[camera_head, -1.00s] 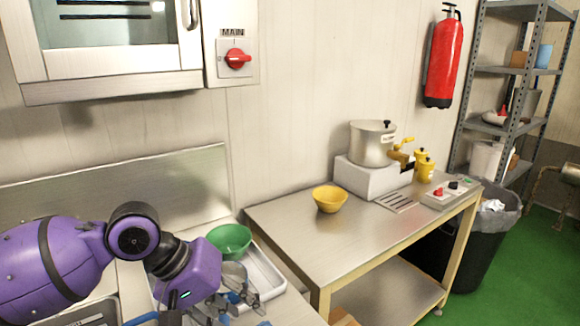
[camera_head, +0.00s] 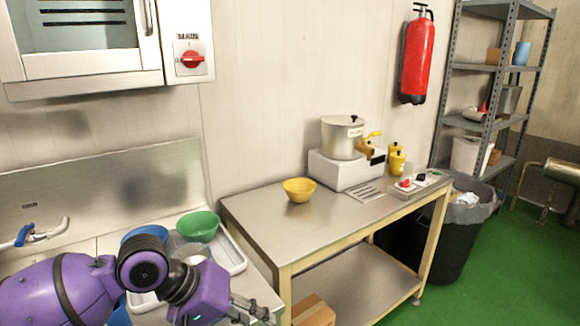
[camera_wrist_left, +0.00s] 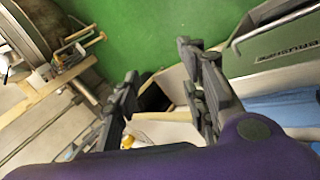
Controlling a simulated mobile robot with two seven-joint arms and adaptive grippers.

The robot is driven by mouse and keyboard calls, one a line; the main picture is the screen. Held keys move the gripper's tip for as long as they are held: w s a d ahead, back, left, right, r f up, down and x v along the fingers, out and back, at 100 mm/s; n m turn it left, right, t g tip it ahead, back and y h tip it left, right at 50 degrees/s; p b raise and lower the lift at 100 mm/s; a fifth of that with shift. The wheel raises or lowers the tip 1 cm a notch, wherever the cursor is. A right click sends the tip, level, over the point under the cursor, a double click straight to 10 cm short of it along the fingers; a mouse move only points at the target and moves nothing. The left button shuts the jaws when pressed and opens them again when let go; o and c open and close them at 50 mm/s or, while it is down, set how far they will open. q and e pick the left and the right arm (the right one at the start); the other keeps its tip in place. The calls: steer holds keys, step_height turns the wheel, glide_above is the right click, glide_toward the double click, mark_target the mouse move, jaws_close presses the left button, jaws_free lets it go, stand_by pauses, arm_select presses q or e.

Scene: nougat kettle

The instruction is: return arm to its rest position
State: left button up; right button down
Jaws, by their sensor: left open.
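My left arm comes in from the lower left in the head view, with a purple wrist. Its gripper (camera_head: 250,310) is at the bottom, in front of the left counter's right end and left of the steel table (camera_head: 262,222). In the left wrist view the two dark fingers of this gripper (camera_wrist_left: 165,90) stand apart with nothing between them. The wrist hides part of the counter and the tray. My right gripper is not in view.
A green bowl (camera_head: 198,226) and a blue bowl (camera_head: 146,232) are by a white tray (camera_head: 236,262) close to my wrist. The steel table holds a yellow bowl (camera_head: 299,189) and a kettle (camera_head: 342,138). A cardboard box (camera_head: 313,312) sits below. Green floor (camera_head: 470,285) is open at right.

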arm_select(q)
steer(key=s+a+f+t, duration=0.1)
steer(key=s+f+t, duration=0.2)
steer(key=f, duration=0.8)
steer(key=s+a+f+t, duration=0.1)
steer(key=s+f+t, duration=0.2)
steer(key=f, duration=0.7)
steer(key=s+a+f+y, duration=0.2)
steer(key=s+a+f, duration=0.1)
steer(key=s, duration=0.3)
steer(key=s+a+f+m+y, duration=0.1)
steer(key=s+a+f+y, duration=0.1)
steer(key=s+a+f, duration=0.2)
steer(key=s+a+f+y, duration=0.2)
steer(key=s+a+f, duration=0.1)
steer(key=s, duration=0.5)
steer(key=shift+s+a+f+y+p, duration=0.2)
steer(key=shift+a+f+y+p, duration=0.15)
steer(key=shift+f, duration=0.55)
